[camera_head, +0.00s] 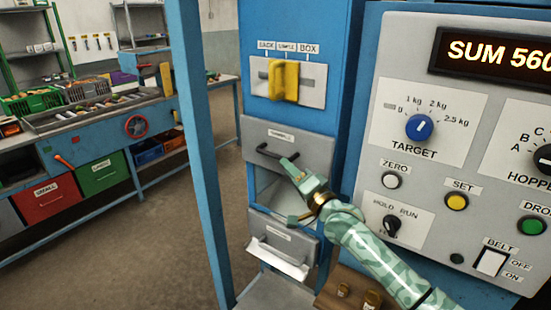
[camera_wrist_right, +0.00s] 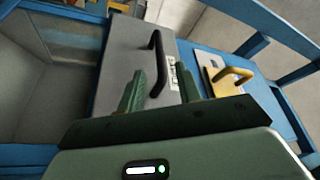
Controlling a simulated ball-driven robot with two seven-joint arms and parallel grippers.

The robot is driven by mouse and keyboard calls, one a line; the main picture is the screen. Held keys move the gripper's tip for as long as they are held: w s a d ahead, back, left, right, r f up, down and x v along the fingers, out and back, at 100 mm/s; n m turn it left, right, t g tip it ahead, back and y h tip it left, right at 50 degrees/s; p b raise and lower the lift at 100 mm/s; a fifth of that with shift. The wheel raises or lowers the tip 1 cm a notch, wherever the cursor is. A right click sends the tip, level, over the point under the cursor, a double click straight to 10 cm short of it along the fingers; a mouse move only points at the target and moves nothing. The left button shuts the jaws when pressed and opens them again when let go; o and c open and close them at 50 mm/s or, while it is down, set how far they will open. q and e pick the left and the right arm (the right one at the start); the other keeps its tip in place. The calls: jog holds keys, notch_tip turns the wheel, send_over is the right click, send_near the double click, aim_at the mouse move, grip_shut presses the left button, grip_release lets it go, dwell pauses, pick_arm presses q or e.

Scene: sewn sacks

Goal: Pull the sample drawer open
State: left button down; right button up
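The grey drawer front (camera_head: 315,151) is on the blue cabinet, below the yellow lever. It has a black bar handle (camera_head: 268,152) and a small label too small to read. It looks about flush with the cabinet. My right gripper (camera_head: 291,190) is open in front of it, one finger near the handle's right end and one lower. In the right wrist view the handle (camera_wrist_right: 156,62) shows between the two spread fingers of my right gripper (camera_wrist_right: 161,80); contact cannot be told. My left gripper is not in view.
The yellow lever (camera_head: 284,80) points to the middle label. Below the drawer is an open recess (camera_head: 268,190), then a lower grey front with a pale lip (camera_head: 278,262). A control panel (camera_head: 450,130) stands close on the right. A blue post (camera_head: 198,150) is on the left.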

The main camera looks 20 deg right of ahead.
aim_at(276, 156)
jog(key=b+x, duration=0.1)
jog(key=x, duration=0.6)
grip_shut()
